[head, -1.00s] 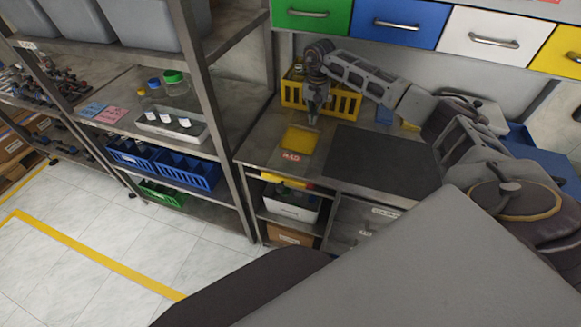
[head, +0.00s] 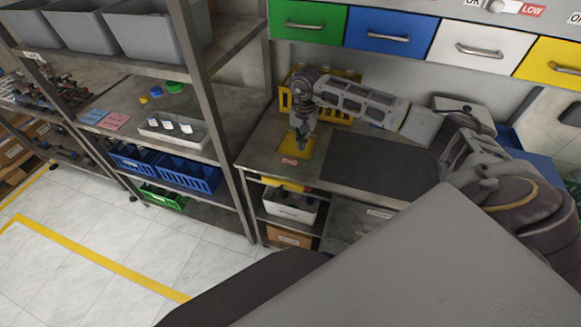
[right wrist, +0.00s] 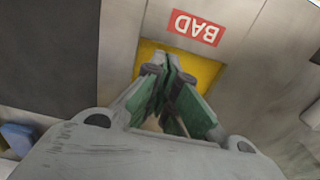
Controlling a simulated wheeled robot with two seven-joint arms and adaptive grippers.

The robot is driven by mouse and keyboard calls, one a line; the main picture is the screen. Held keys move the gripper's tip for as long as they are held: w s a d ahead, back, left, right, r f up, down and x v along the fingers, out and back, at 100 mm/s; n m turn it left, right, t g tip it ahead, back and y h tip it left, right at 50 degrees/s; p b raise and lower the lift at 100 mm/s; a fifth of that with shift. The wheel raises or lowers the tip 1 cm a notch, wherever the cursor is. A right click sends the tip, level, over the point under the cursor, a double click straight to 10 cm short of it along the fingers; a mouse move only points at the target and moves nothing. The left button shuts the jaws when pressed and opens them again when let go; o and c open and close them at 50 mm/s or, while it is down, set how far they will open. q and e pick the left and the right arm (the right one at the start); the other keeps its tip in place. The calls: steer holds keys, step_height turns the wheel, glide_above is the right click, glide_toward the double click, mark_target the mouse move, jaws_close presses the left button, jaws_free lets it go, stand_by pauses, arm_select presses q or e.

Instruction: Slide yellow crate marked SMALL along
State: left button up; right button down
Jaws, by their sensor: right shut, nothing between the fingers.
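A yellow crate (head: 284,101) stands at the back of the steel bench, partly hidden behind my right arm; no SMALL marking is readable on it. My right gripper (head: 302,143) is shut and empty. It points down over a yellow patch (head: 291,152) on the bench, in front of the crate and apart from it. In the right wrist view the closed green fingers (right wrist: 166,62) cover part of the yellow patch (right wrist: 207,71); the crate does not show there. My left gripper is not in view.
A red BAD label (head: 289,162) lies at the patch's near edge. A dark mat (head: 378,166) lies to the right. Coloured drawers (head: 390,36) hang above the bench. A shelf post (head: 205,95) rises at the left, beside shelves with a grey tray (head: 150,131) and blue bins (head: 190,177).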

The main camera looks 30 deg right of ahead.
steer(key=shift+s+a+r+p, duration=0.1)
steer(key=shift+s+a+p, duration=1.6)
steer(key=shift+a, duration=0.4)
steer(key=shift+s+a+p, duration=1.45)
steer(key=shift+s+a, duration=0.4)
steer(key=shift+a, duration=0.2)
steer(key=shift+s+a+b, duration=0.6)
steer(key=shift+s+a, duration=0.25)
steer(key=shift+a, duration=0.2)
steer(key=shift+a, duration=0.1)
